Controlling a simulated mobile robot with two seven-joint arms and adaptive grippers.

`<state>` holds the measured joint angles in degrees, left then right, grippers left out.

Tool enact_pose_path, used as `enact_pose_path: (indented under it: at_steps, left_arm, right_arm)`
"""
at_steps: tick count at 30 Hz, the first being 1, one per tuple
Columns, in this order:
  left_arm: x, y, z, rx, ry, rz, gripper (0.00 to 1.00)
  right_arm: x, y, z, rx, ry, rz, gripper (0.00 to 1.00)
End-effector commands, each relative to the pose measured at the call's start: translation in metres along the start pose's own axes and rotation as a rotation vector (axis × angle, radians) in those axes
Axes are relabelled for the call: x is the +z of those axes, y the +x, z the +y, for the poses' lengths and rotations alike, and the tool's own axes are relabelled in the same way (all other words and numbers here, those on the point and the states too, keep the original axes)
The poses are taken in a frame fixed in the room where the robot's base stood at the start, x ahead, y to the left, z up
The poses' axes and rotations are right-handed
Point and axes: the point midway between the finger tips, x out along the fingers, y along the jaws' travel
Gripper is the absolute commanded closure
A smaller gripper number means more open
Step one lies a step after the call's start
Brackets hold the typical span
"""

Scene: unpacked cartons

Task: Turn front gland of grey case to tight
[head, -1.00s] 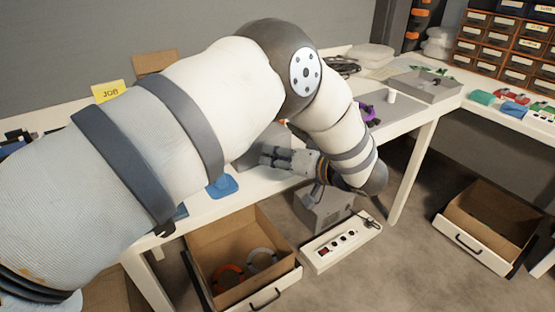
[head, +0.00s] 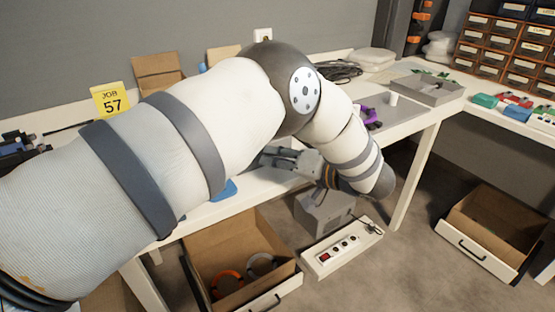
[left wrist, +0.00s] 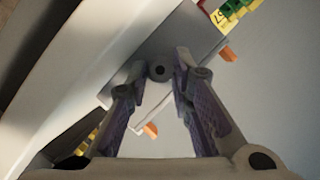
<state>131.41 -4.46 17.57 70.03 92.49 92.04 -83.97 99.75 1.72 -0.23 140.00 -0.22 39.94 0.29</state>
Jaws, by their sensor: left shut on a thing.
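My left gripper (head: 270,157) reaches over the table's front edge, with its fingers pointing left in the head view. In the left wrist view its two fingers (left wrist: 160,74) are shut on the dark round gland (left wrist: 159,52), which has a hole in its middle. The gland is at the side of the grey case (left wrist: 196,36), whose flat face shows behind it. I cannot tell from the picture how tight the gland is. My right gripper is not in view.
A yellow JOB 57 card (head: 111,99) stands at the back left. Below the table are an open drawer (head: 230,240), a grey box (head: 322,214) and a power strip (head: 342,248).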

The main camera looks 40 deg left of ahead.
Motion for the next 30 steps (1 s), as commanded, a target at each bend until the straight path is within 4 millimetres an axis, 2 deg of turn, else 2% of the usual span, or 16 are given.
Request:
enact_pose_path:
  at_steps: [1,2,3,10,13,24,30]
  left_arm:
    - [0.001,0.001,0.000,-0.002,0.002,-0.002,1.00]
    - [0.001,0.001,0.000,-0.002,0.002,-0.003,0.73]
    - [0.001,0.001,0.000,-0.002,0.002,-0.002,0.71]
    - [0.001,0.000,0.000,-0.001,0.000,-0.001,0.71]
    - [0.000,-0.007,0.000,0.000,0.000,0.000,0.71]
    - [0.001,-0.097,0.001,0.001,0.000,-0.001,0.71]
    - [0.001,-0.118,0.000,-0.002,0.001,-0.002,0.71]
  right_arm:
    - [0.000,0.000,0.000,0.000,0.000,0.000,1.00]
    - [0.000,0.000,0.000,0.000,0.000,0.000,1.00]
    - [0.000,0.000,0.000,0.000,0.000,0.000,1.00]
    - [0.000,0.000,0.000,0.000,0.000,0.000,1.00]
    - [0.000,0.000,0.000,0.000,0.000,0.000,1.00]
    - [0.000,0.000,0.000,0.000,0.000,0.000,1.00]
    - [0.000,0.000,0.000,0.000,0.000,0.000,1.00]
